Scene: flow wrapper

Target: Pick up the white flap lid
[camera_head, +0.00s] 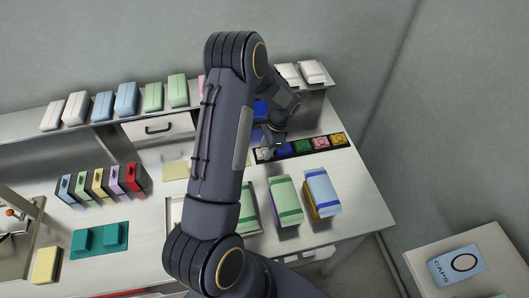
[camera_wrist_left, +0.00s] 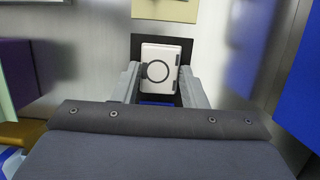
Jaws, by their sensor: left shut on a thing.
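The white flap lid (camera_wrist_left: 168,54) is a small pale block with a dark ring on its face. In the left wrist view it sits between the two fingers of my left gripper (camera_wrist_left: 158,76), which is shut on it. In the head view my left gripper (camera_head: 268,150) reaches down at the left end of a black strip (camera_head: 347,151), and the white lid (camera_head: 263,155) shows small and partly hidden there. I cannot tell whether the lid still touches the strip. My right gripper is not in view.
Blue (camera_head: 284,150), green (camera_head: 302,146), pink (camera_head: 320,142) and yellow (camera_head: 337,140) lids line the strip. Banded cartons (camera_head: 321,188) stand in front of it. A shelf with soft packs (camera_head: 178,91) runs behind. My left arm hides the table's middle.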

